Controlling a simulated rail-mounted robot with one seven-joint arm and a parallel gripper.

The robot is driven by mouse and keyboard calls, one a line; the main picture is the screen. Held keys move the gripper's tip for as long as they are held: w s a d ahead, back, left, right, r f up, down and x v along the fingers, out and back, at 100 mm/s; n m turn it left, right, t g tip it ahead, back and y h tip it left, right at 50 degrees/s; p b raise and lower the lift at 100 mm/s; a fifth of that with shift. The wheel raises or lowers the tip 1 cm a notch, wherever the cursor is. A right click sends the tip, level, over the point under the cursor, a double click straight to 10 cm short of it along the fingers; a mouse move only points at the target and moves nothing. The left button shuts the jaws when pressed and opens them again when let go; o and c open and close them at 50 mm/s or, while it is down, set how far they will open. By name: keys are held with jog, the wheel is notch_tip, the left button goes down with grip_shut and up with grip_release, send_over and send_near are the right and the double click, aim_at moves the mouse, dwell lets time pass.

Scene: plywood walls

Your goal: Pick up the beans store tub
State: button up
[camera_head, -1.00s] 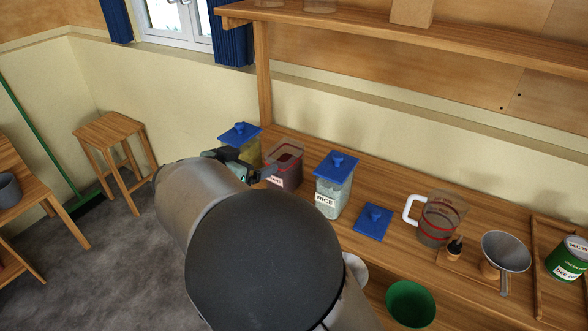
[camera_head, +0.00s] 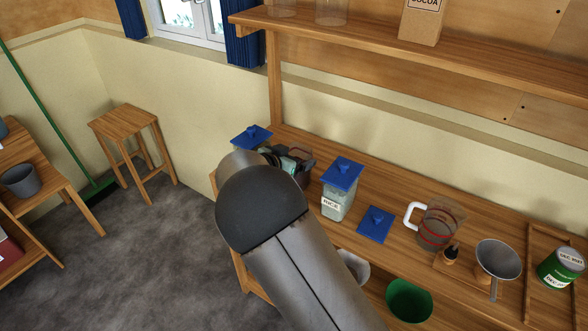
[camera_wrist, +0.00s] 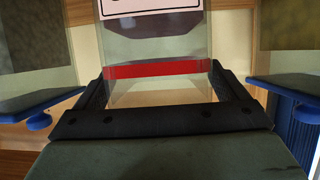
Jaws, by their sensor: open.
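The beans store tub (camera_wrist: 155,44) is a clear, open-topped container seen upside down in the wrist view, with a pale label and a red band near its rim. My gripper (camera_wrist: 160,70) is open, with one dark finger at each side of the tub. Whether the fingers touch its walls cannot be told. In the head view, my gripper (camera_head: 288,158) is among the tubs at the back left of the counter, and my arm hides most of the beans tub.
The rice tub (camera_head: 335,205) with a blue lid stands close on the right. Another blue-lidded tub (camera_head: 252,136) stands close on the left. A loose blue lid (camera_head: 376,224), a measuring jug (camera_head: 436,224) and a funnel (camera_head: 497,259) are farther right. A shelf (camera_head: 400,45) runs above.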

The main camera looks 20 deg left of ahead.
jog(key=shift+w+f, duration=0.15)
jog(key=c, duration=1.9)
jog(key=shift+r, duration=0.2)
